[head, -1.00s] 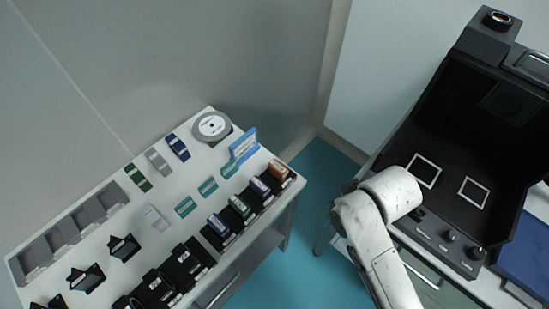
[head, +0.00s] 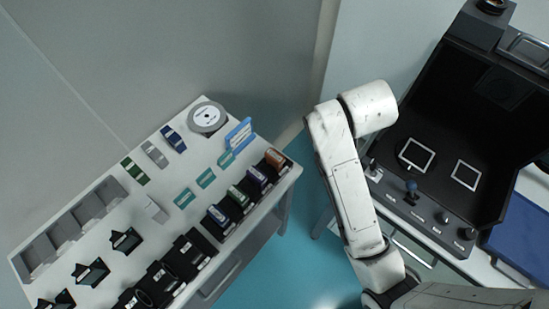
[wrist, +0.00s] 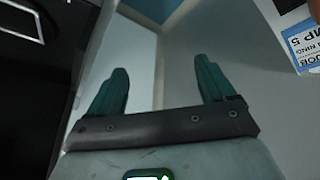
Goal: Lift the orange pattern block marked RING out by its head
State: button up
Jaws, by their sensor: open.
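The orange block (head: 275,157) sits in the last black holder at the right end of the front row on the white table. Its marking is too small to read in the head view. My gripper (wrist: 160,85) is open in the wrist view, with two teal fingers spread wide and nothing between them. In the head view my arm is raised between the two tables, right of the orange block and apart from it; the gripper itself does not show there.
A printed label (wrist: 305,45) shows upside down in the wrist view. A black open case (head: 450,120) stands at right.

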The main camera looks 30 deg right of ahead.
jog(key=w+r+m, duration=0.3)
jog(key=w+r, duration=0.1)
notch_tip(320, 180, up, 2)
jog(key=m+g+y+p, duration=0.2)
jog(key=m+g+y, duration=0.2)
jog(key=m, duration=0.2)
send_over(275, 155)
jog(key=f, duration=0.1)
jog(key=f+b, duration=0.1)
jog(key=f, duration=0.2)
jog(key=shift+w+a+f, duration=0.1)
jog(key=shift+w+f, duration=0.2)
jog(key=shift+f, duration=0.1)
jog(key=shift+s+f+p, duration=0.15)
jog(key=shift+f, duration=1.2)
jog(key=shift+s+f+p, duration=0.1)
jog(key=shift+f+p, duration=0.05)
jog(key=shift+f, duration=1.15)
jog(key=shift+c, duration=0.2)
jog(key=c, duration=1.4)
